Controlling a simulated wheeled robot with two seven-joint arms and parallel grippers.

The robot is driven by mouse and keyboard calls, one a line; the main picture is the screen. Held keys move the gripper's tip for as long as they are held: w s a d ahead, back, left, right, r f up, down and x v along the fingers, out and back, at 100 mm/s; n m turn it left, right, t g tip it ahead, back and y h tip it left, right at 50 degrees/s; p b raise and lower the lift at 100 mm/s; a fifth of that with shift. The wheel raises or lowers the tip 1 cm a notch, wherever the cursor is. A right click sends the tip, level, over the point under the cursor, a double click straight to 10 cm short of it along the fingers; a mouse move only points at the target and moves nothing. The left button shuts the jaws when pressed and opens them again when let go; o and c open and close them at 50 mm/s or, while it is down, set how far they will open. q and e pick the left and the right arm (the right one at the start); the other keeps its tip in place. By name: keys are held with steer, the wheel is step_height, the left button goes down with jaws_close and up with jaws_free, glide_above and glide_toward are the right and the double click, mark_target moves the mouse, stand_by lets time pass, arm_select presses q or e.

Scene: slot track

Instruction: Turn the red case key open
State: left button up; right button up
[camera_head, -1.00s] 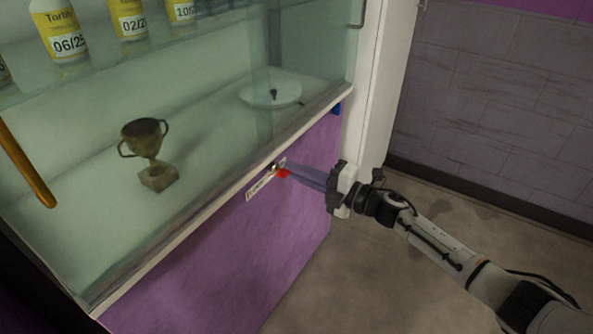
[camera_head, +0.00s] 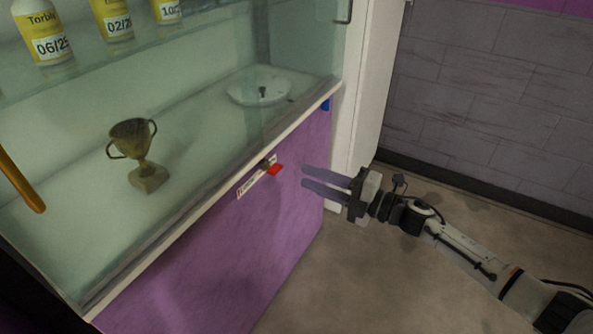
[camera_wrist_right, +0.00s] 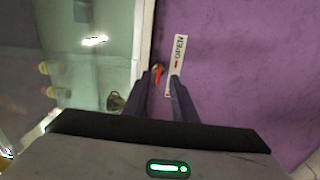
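The red key (camera_head: 274,170) sits in a lock on the purple front of the glass display case, just below its white edge. A white label strip (camera_head: 257,183) lies beside it. In the right wrist view the red key (camera_wrist_right: 158,76) shows between the fingertips, and the label (camera_wrist_right: 176,60) reads "OPEN". My right gripper (camera_head: 304,176) is open and empty, its fingers pointing at the case, with a gap between the fingertips and the key. My left gripper is not in view.
Inside the glass case (camera_head: 190,215) stand a bronze trophy (camera_head: 131,139) and a round glass dish (camera_head: 259,91). Yellow-labelled bottles (camera_head: 47,35) stand on the upper shelf. An orange bar (camera_head: 22,180) is at the left. Floor right of the case is free.

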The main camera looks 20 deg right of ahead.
steer(key=v, duration=0.3)
steer(key=shift+w, duration=0.1)
stand_by(0.3)
